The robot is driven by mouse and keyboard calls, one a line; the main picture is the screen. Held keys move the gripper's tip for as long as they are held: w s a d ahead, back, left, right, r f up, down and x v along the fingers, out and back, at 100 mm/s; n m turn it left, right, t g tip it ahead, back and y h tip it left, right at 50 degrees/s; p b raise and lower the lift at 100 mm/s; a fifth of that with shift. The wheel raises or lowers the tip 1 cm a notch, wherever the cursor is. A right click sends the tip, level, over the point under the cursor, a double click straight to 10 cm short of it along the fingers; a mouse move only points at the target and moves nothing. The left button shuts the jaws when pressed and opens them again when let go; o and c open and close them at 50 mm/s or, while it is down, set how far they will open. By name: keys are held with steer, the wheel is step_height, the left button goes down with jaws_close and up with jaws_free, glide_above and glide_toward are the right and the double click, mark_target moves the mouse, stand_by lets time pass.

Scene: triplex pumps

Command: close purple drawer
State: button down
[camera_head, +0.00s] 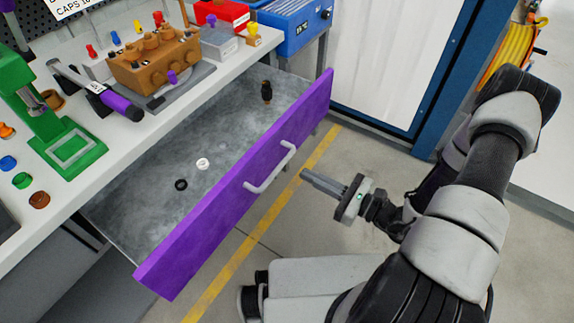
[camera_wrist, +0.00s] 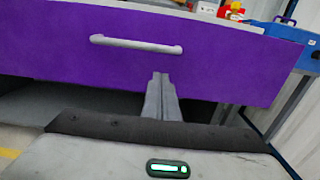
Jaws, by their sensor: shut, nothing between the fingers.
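The purple drawer (camera_head: 190,243) is pulled well out from under the workbench in the head view. Its grey tray holds a black ring, a white ring and a small dark bottle-like item. A light grey bar handle (camera_head: 270,168) is on its front. My gripper (camera_head: 304,175) is shut and empty, in front of the drawer face and to the right of the handle, with its fingers pointing at the face. In the wrist view the purple front (camera_wrist: 60,55) fills the upper part, and the fingertips (camera_wrist: 160,76) show just below the handle's right end. I cannot tell whether they touch the face.
A blue toolbox (camera_head: 295,25) stands at the back. A blue-framed white panel is behind the drawer. The floor with a yellow line is clear before the drawer.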

mark_target(276, 159)
steer(key=b+x, duration=0.1)
steer(key=x, duration=0.7)
